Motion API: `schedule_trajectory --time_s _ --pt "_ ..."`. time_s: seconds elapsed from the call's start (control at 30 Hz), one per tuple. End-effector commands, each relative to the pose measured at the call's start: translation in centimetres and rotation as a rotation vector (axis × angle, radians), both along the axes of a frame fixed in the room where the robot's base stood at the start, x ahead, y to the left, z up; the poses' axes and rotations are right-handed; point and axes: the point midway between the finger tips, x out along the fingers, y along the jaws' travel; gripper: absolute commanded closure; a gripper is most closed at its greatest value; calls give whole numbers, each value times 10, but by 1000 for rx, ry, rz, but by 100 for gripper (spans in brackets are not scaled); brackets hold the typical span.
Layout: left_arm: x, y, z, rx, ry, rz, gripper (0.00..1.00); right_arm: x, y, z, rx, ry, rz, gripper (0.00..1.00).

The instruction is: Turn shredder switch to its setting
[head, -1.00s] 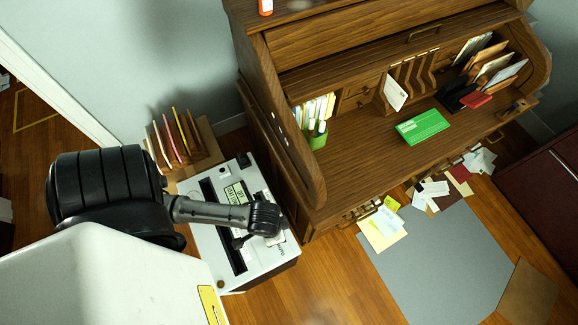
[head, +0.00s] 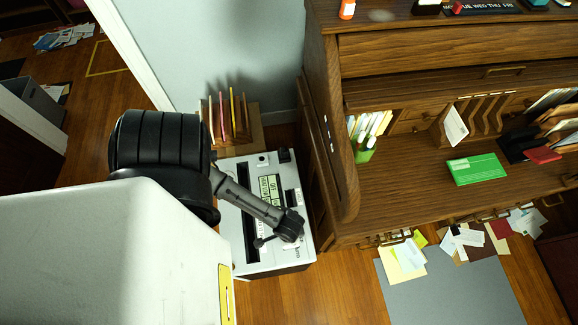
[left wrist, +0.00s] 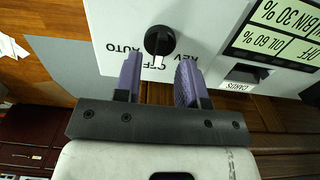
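The shredder (head: 236,262) is a white box with a dark slot and a display panel, left of the desk in the head view. Its switch (left wrist: 159,40) is a round black knob in the left wrist view, with labels AUTO, OFF and REV around it. The knob's white pointer is at OFF. My left gripper (left wrist: 158,72) has two purple fingers spread apart, one to each side below the knob in the picture. Nothing is between them; I cannot tell whether they touch the knob. In the head view the end of my left arm hangs over the shredder and hides the switch. My right gripper is not in view.
A wooden roll-top desk (head: 430,205) stands right of the shredder, close beside it. A file rack (head: 252,130) stands behind the shredder. Papers (head: 405,258) lie on the floor near a grey mat (head: 450,290). A display panel (left wrist: 285,30) lies right of the knob.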

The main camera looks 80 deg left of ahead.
Motion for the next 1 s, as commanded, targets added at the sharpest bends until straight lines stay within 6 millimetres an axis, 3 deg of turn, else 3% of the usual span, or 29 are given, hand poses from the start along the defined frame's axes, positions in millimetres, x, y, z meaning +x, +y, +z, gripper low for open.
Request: schedule_trajectory --time_s 0.23,0.67,1.0 --pt "0 0 -24 0 0 0 63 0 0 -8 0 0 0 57" --pt "0 0 -28 0 -1 0 63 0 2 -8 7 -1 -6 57" --pt "0 0 -28 0 0 0 94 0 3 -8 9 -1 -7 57"
